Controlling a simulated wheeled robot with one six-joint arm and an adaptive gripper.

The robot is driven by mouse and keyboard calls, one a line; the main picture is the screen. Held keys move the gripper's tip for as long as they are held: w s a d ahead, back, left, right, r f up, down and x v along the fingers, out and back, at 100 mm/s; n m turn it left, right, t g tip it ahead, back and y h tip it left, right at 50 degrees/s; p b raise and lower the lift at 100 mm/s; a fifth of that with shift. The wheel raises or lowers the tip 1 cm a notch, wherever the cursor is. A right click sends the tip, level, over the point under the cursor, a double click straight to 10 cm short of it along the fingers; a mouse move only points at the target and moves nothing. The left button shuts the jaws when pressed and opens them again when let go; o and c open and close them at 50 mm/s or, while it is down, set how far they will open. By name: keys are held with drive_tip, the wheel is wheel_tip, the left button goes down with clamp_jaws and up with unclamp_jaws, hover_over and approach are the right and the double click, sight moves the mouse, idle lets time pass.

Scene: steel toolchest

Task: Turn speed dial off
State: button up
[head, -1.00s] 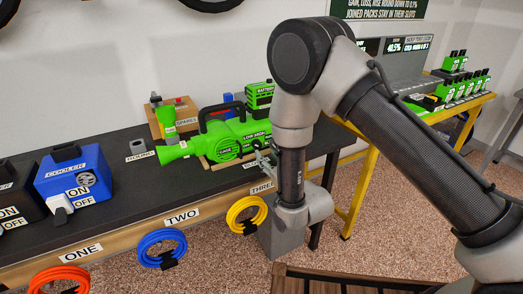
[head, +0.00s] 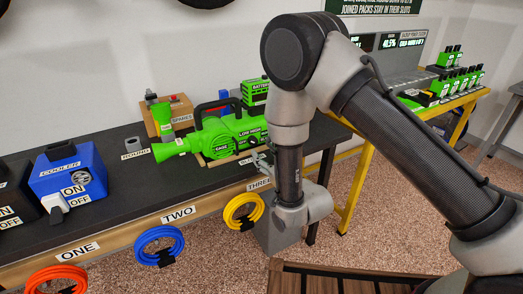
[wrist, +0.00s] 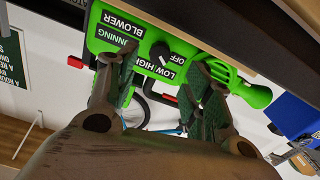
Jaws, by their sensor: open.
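The green blower (head: 213,138) lies on the black bench, its nozzle pointing left in the head view. In the wrist view the blower (wrist: 110,18) appears upside down. Its dark round dial (wrist: 160,51) shows there, beside the LOW/HIGH and OFF labels. I cannot tell clearly where the dial points. My gripper (wrist: 165,65) is open, with one finger on each side of the dial in the picture. I cannot tell whether either finger touches it.
A SPARES box (head: 183,108) and a green battery (head: 254,92) are behind the blower. Coiled blue (head: 160,246) and yellow (head: 243,212) hoses hang at the bench front. A yellow-framed table (head: 362,172) stands to the right.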

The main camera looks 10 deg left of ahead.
sight(254, 143)
drive_tip(key=x, duration=0.7)
